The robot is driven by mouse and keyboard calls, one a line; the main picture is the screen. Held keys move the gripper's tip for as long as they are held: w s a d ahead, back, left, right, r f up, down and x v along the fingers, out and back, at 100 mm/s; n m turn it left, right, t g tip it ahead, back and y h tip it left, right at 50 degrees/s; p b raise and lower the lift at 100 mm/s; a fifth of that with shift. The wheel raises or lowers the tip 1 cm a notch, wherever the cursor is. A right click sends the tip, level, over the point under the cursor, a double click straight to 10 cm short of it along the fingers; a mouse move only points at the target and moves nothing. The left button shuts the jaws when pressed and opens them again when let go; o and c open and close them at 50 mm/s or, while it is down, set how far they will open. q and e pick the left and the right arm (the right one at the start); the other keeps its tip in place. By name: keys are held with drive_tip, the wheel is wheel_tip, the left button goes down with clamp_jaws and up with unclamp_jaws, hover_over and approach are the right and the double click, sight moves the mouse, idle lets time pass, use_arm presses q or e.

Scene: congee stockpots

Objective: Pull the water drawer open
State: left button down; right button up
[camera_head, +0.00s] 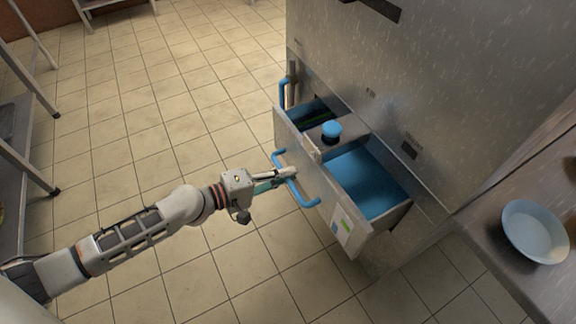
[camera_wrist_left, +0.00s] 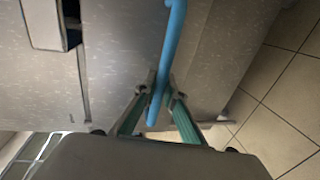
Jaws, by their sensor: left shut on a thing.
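The water drawer (camera_head: 345,240) stands pulled out of the large metal cabinet (camera_head: 450,70). Its inside shows a blue surface (camera_head: 368,182) in the larger compartment, and a blue knob (camera_head: 331,130) sits by the divider. A blue bar handle (camera_head: 308,200) is on its front. My left gripper (camera_head: 290,176) is at this handle, with its fingers closed around the bar. In the left wrist view the two green-sided fingers (camera_wrist_left: 158,92) meet on the blue handle (camera_wrist_left: 174,40). My right gripper is not in view.
A counter (camera_head: 500,250) with a pale blue bowl (camera_head: 535,231) is at the right. A metal rack (camera_head: 22,150) stands at the left edge. The tiled floor (camera_head: 150,110) between rack and cabinet is clear. Another blue handle (camera_head: 283,93) is on the cabinet behind the drawer.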

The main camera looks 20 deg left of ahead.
use_arm(q)
drive_tip(key=f+v, duration=0.2)
drive_tip(key=v, duration=1.1)
drive_tip(key=shift+s+a+f+b, duration=0.15)
drive_tip(key=shift+s+f+b, duration=0.25)
drive_tip(key=shift+f+b, duration=0.05)
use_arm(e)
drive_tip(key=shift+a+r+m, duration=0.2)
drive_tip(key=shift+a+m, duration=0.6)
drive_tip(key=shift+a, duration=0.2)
use_arm(q)
drive_tip(key=c, duration=2.1)
unclamp_jaws()
drive_tip(key=v, duration=1.2)
